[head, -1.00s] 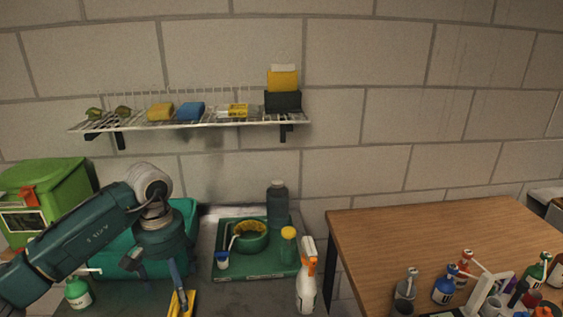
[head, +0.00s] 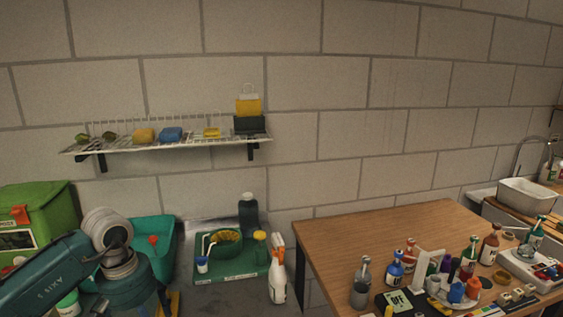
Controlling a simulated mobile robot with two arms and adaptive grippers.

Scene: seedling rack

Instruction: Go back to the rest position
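My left arm comes in from the lower left in the head view, in front of a teal bin (head: 158,236). Its wrist hangs down at the bottom edge, and its fingers are below the picture. My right arm and gripper are not in view. No object in a grip can be seen.
A wire wall shelf (head: 190,146) holds sponges and a black holder. A green tray (head: 222,272) with a bowl, a dark bottle (head: 248,216) and a spray bottle (head: 277,275) are on the left counter. A wooden table (head: 390,235) carries several bottles at its front. A white sink (head: 527,194) is far right.

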